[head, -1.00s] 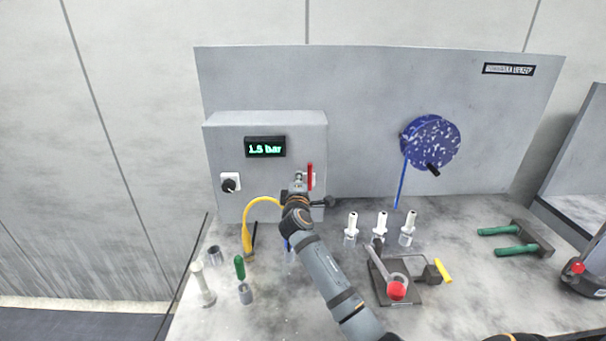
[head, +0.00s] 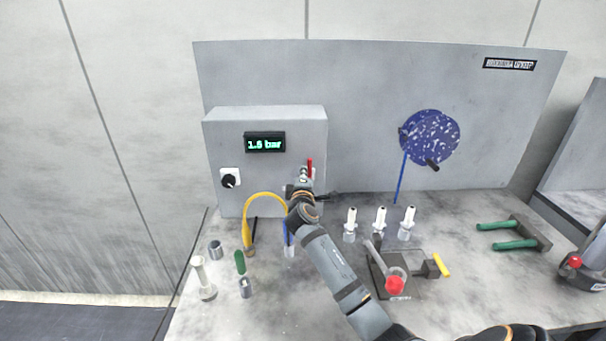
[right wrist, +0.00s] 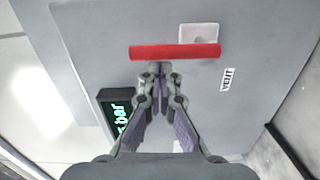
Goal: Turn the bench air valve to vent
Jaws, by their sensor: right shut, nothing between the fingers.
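The bench air valve's red lever (right wrist: 175,51) lies across the right wrist view, in front of a white mounting plate (right wrist: 199,33) on the grey box. A VENT label (right wrist: 227,79) is on the box beside it. In the head view the red lever (head: 310,167) stands upright at the box's right side, partly hidden by my arm. My right gripper (right wrist: 158,70) is shut and empty, its fingertips close to the lever's edge; I cannot tell whether they touch. In the head view my right gripper (head: 303,175) is at the lever's lower left. My left gripper is not in view.
The grey box (head: 225,122) has a 1.5 bar display (head: 264,142) and a black knob (head: 230,179).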

